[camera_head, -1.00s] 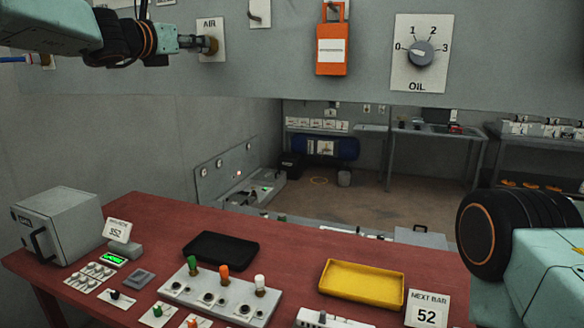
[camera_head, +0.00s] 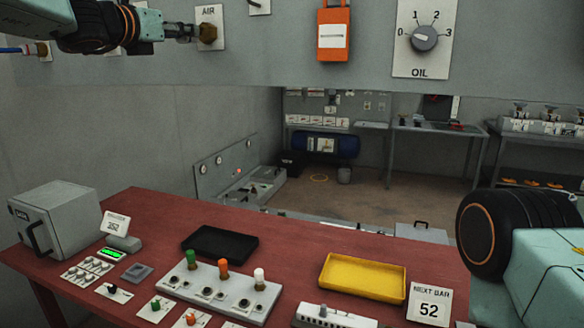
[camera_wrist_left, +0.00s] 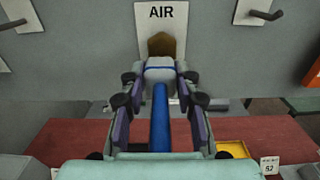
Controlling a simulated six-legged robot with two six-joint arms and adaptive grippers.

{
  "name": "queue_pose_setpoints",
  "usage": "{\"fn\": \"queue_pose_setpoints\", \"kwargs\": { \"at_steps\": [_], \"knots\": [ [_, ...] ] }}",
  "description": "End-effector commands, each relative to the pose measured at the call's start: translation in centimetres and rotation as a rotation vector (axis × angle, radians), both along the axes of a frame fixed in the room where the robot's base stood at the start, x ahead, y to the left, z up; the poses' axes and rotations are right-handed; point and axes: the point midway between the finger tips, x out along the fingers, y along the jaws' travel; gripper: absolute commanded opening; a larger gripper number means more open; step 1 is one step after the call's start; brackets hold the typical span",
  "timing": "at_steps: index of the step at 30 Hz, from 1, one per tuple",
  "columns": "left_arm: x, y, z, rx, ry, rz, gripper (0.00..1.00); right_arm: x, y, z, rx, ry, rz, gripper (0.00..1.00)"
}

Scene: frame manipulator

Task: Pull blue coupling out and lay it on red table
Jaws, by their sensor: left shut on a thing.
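My left gripper (camera_head: 182,33) is at the wall panel under the AIR label. In the left wrist view my left gripper (camera_wrist_left: 160,96) is shut on the blue coupling (camera_wrist_left: 160,70), a pale body with a blue band and a blue hose running back toward the camera. The brass AIR port (camera_head: 208,33) is just beyond the fingertips; the port also shows in the left wrist view (camera_wrist_left: 162,44). I cannot tell whether the coupling's front end still touches the port. The red table (camera_head: 290,250) is below. My right arm shows at the right, but its gripper is out of view.
A black tray (camera_head: 220,244) and a yellow tray (camera_head: 362,278) lie on the table, with bare red surface between them. A grey block with coloured knobs (camera_head: 218,290) is in front. A grey box (camera_head: 68,220) stands left. An orange lockout (camera_head: 333,34) hangs on the panel.

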Motion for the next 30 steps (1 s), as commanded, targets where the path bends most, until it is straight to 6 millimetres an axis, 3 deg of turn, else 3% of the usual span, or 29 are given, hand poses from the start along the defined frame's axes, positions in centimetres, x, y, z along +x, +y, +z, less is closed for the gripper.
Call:
{"fn": "queue_pose_setpoints", "kwargs": {
  "at_steps": [15, 30],
  "knots": [
    [-1.7, 0.6, 0.0, -0.002, -0.002, 0.0, 0.0, 0.0, 0.0, -1.1, 0.0, 0.0, 0.0, 0.0],
    [-2.0, 0.7, 0.1, -0.001, -0.003, 0.0, 0.0, 0.0, 0.0, -1.2, 0.0, 0.0, 0.0, 0.0]
  ]
}}
